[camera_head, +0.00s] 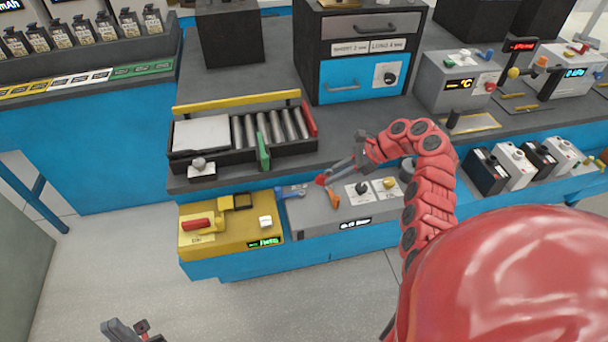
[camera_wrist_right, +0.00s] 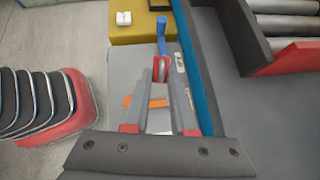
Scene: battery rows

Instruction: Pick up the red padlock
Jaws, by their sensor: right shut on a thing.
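The red padlock (camera_wrist_right: 158,69) is a small red piece between the fingertips of my right gripper (camera_wrist_right: 160,76) in the right wrist view. It also shows as a small red spot (camera_head: 320,181) at the fingertips in the head view. My right gripper (camera_head: 328,176) is shut on it, over the left part of the grey panel (camera_head: 310,218) at the bench front. The fingers hide part of the padlock. My left gripper (camera_head: 130,330) is at the bottom left of the head view, over the floor and apart from the bench; its jaws are unclear.
A blue handle (camera_head: 291,192) and an orange piece (camera_head: 334,198) are close to the right gripper. A yellow box (camera_head: 225,240) with a red handle stands left. A roller tray (camera_head: 240,130) lies behind. Several battery-like blocks (camera_head: 512,165) stand right.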

